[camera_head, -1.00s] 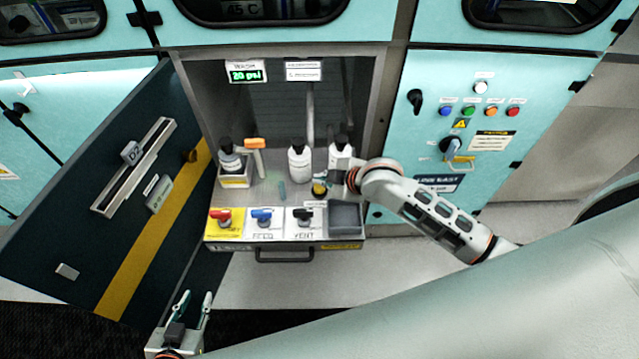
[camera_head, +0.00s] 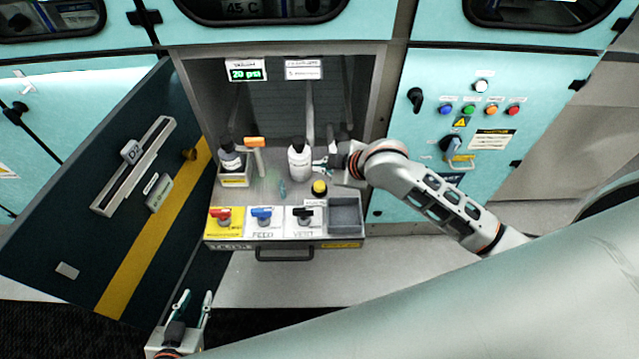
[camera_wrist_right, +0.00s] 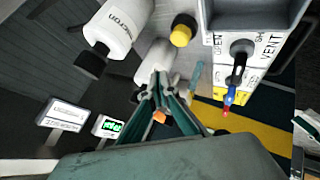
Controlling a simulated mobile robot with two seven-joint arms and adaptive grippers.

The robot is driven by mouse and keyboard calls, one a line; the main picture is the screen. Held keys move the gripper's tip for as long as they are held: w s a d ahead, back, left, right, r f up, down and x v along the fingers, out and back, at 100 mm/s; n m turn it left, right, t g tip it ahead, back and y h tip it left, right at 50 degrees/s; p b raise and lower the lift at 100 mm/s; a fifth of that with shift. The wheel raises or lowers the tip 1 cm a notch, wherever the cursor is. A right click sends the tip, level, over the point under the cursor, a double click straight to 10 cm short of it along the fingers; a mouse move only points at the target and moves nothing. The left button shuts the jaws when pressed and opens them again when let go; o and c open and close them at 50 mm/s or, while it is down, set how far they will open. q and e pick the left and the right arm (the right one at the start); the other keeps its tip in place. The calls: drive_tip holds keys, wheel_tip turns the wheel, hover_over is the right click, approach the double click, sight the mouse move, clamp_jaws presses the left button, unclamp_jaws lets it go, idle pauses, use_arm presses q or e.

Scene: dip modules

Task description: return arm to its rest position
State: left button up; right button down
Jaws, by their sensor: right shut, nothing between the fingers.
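My right gripper (camera_head: 322,166) is shut and empty inside the open bay, its arm coming in from the right. In the right wrist view its fingers (camera_wrist_right: 160,88) are closed together, with a white bottle (camera_wrist_right: 155,60) just beyond the tips; I cannot tell if they touch. In the head view a white bottle (camera_head: 299,160) with a dark cap stands just left of the right fingertips. A larger labelled white bottle (camera_wrist_right: 122,22) shows in the wrist view; in the head view the gripper covers its place. My left gripper (camera_head: 194,298) is open and empty, low at the left.
Red (camera_head: 221,214), blue (camera_head: 262,214) and black (camera_head: 304,213) valve handles line the front. The open door (camera_head: 90,235) bounds the left. Floor in front is clear.

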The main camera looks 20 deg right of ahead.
idle(0.8)
drive_tip(key=shift+s, duration=0.3)
drive_tip(key=s+d+r+m+g+h, duration=0.15)
drive_tip(key=s+d+m+h, duration=0.25)
drive_tip(key=s+d, duration=0.65)
drive_tip(key=s+d+r+m+t+h, duration=0.1)
drive_tip(key=s+d+r+m+h, duration=0.3)
drive_tip(key=s+d, duration=0.65)
use_arm(q)
drive_tip(key=shift+s+a+f, duration=0.35)
drive_tip(key=shift+a+f, duration=0.15)
drive_tip(key=shift+f, duration=0.25)
use_arm(e)
drive_tip(key=a+f+m+t+y, duration=0.2)
drive_tip(key=a+f+y, duration=0.4)
drive_tip(key=a+f, duration=0.9)
wheel_tip(320, 180, down, 4)
drive_tip(key=shift+s+a+r+t, duration=0.1)
drive_tip(key=shift+s+a+t, duration=0.2)
drive_tip(key=shift+t, duration=0.05)
use_arm(q)
drive_tip(key=shift+a, duration=0.25)
drive_tip(key=shift+d, duration=0.35)
